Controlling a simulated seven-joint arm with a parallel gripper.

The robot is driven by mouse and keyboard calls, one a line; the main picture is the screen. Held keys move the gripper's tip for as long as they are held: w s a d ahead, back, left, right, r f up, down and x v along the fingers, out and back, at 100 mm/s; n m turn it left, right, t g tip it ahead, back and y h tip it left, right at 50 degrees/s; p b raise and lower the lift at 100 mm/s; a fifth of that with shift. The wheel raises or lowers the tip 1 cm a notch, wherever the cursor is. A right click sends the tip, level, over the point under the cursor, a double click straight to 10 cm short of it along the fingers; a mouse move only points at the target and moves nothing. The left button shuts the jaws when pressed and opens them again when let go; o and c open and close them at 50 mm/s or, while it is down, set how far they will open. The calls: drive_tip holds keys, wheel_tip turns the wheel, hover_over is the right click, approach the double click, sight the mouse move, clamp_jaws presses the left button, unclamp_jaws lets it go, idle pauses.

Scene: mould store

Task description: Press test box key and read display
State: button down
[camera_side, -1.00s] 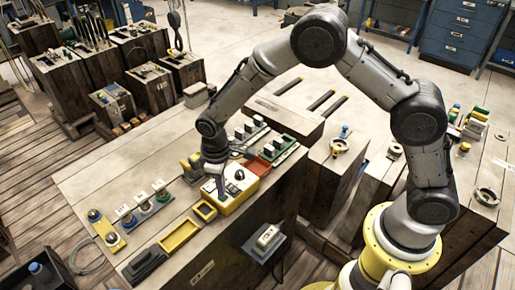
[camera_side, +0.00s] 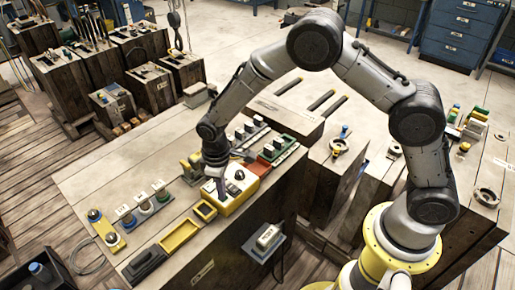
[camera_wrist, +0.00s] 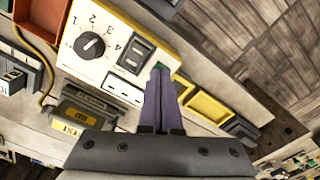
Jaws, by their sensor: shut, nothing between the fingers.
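The test box (camera_side: 245,193) is a yellow case on the bench, with a white top panel. In the wrist view the test box (camera_wrist: 95,72) shows a black dial knob (camera_wrist: 91,45) with numbers around it, a dark grey block (camera_wrist: 137,54) and a pale slotted window (camera_wrist: 124,88). I cannot read any text in that window. My gripper (camera_side: 222,194) is shut and empty, pointing down over the box. In the wrist view its fingertips (camera_wrist: 160,68) are at the panel's edge, by a small green patch that they partly cover. I cannot tell whether they touch it.
Yellow trays (camera_side: 180,235) lie in front of the box. A red tray (camera_side: 258,166) and a rack of modules (camera_side: 280,150) stand behind it. A block marked TEST (camera_wrist: 80,117) sits beside it. The bench's left rear is clear.

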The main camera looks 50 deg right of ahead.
drive_tip(key=shift+r, duration=3.5)
drive_tip(key=s+d+r+m+t, duration=0.1)
drive_tip(key=s+d+r, duration=0.15)
drive_tip(key=r, duration=0.45)
drive_tip(key=s+d+r+m+t, duration=0.1)
drive_tip(key=d+r+t, duration=0.1)
drive_tip(key=d+r, duration=0.3)
drive_tip(key=s+d+r+t, duration=0.1)
drive_tip(key=d+r, duration=0.1)
drive_tip(key=r, duration=0.6)
drive_tip(key=s+d+r+m+t, duration=0.1)
drive_tip(key=s+d+r, duration=0.1)
drive_tip(key=s, duration=0.5)
drive_tip(key=s+d+r+m+t, duration=0.1)
drive_tip(key=s+d+r, duration=0.15)
drive_tip(key=s, duration=0.35)
drive_tip(key=s+f+m, duration=0.2)
drive_tip(key=s+f, duration=0.3)
drive_tip(key=s, duration=0.4)
drive_tip(key=shift+d+f, duration=0.15)
drive_tip(key=shift+d, duration=0.3)
